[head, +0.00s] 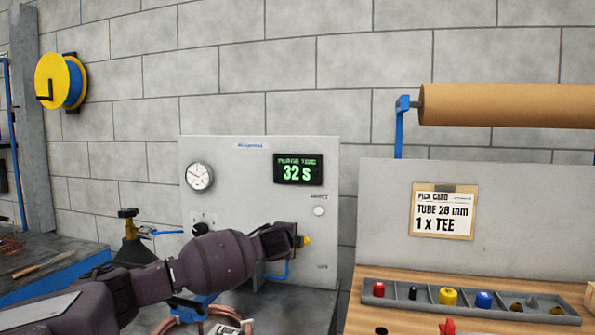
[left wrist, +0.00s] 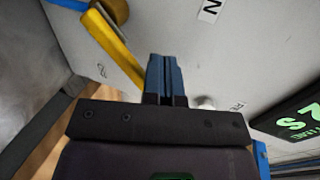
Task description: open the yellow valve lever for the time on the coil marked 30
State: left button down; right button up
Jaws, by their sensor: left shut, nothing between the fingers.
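The yellow valve lever (head: 306,241) sits low on the front of the grey panel, mostly hidden behind my left gripper. In the left wrist view the lever (left wrist: 118,50) slants from its pivot at the top left down to the left of the blue fingers. My left gripper (head: 290,238) is shut and empty, its fingers (left wrist: 165,76) together beside the lever; I cannot tell whether they touch it. A copper coil (head: 196,313) with a white tag (head: 224,321) lies at the bottom; the tag's marking is unreadable. The green display (head: 298,170) reads 32 S. My right gripper is out of view.
A pressure gauge (head: 199,176) and a white button (head: 319,211) are on the panel. At the right, a parts tray (head: 470,306) with coloured pieces lies on a wooden bench below a pick card (head: 442,211). A dark flask-like vessel (head: 133,248) stands left of the panel.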

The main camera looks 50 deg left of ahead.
aim_at(308, 239)
pick_arm(q)
jog(key=shift+w+d, duration=0.4)
jog(key=shift+d, duration=0.25)
jog(key=shift+w+d, duration=0.35)
jog(key=shift+d, duration=0.3)
jog(key=shift+w+d, duration=0.4)
jog(key=shift+d, duration=0.25)
jog(key=shift+p+v, duration=0.9)
jog(key=shift+v, duration=0.2)
jog(key=shift+s+d+r, duration=0.1)
jog(key=shift+s, duration=0.25)
jog(key=shift+s+d+p, duration=0.35)
jog(key=shift+s+p, duration=0.15)
jog(key=shift+p, duration=0.25)
jog(key=s+d+p, duration=0.1)
jog(key=s+d+f+p, duration=0.1)
jog(key=s, duration=0.1)
jog(key=shift+s+p, duration=0.15)
jog(key=shift+p, duration=0.25)
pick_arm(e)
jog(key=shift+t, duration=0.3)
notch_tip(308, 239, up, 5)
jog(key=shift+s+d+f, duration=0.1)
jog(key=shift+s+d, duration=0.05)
